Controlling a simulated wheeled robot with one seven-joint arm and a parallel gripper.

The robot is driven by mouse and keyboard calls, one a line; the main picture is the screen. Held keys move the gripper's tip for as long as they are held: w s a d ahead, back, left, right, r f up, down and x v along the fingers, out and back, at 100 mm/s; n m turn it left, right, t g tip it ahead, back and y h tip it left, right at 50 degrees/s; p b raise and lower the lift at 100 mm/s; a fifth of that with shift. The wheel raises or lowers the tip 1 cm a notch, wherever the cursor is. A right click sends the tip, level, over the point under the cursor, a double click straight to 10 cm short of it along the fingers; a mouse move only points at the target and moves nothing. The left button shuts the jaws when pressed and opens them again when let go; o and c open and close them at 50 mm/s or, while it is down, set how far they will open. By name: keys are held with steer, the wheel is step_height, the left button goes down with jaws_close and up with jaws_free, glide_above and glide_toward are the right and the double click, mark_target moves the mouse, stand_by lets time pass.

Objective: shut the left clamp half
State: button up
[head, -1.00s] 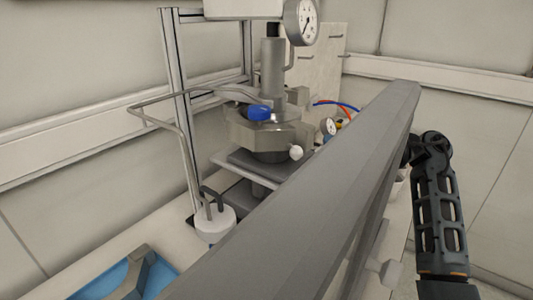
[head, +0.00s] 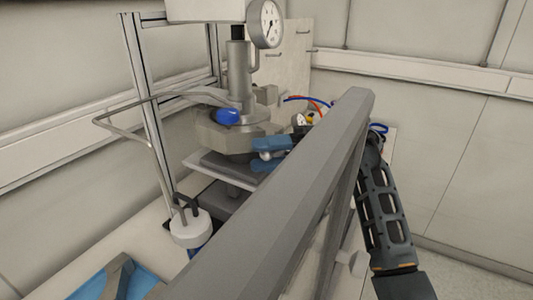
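The pressure reactor stands left of centre in the head view, with a grey angular clamp ring (head: 218,135) around its head. I take the ring's left side for the left clamp half; the seam between halves is not clear. A blue knob (head: 228,116) sits above the ring. My gripper (head: 266,155) is at the ring's front right, its blue fingers one above the other, with a small pale ball knob between them. Whether the fingers press on the knob cannot be told. My grey arm link hides the ring's lower right and much of the bench.
A pressure gauge (head: 265,23) is above the reactor. A bent metal rod (head: 122,133) sticks out at the left. A white-topped vessel (head: 190,227) stands in front, and a blue tray (head: 90,287) lies at the lower left. Hoses (head: 307,101) run behind.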

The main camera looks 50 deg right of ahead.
jaws_close()
stand_by(0.5)
steer(key=shift+s+d+b, duration=0.1)
steer(key=shift+d+b, duration=0.5)
steer(key=shift+d, duration=0.5)
steer(key=shift+o, duration=0.7)
jaws_free()
steer(key=shift+d, duration=0.1)
steer(key=b+v, duration=0.2)
steer(key=v, duration=0.5)
steer(key=shift+s+d, duration=0.25)
steer(key=shift+d, duration=0.1)
